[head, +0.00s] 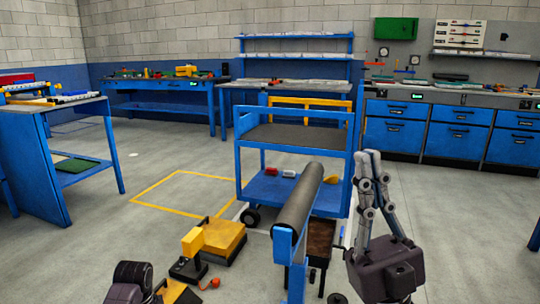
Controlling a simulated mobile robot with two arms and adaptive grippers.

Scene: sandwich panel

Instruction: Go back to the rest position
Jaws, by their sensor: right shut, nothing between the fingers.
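My right gripper (369,156) is at the lower right of the head view, pointing up, with its two fingers together and nothing between them. It stands just right of a blue stand with a dark grey roller (298,200) and in front of the blue cart; I cannot tell how far it is from either. A dark rounded part at the bottom left edge looks like part of my left arm. No left gripper fingers show. No sandwich panel can be made out clearly.
A blue wheeled cart (251,163) stands ahead, with small items on its lower shelf. A yellow and black machine (222,240) is on the floor at lower left. A blue table (85,103) is at the left. Benches (168,85) line the back wall. Grey floor (465,215) is clear at right.

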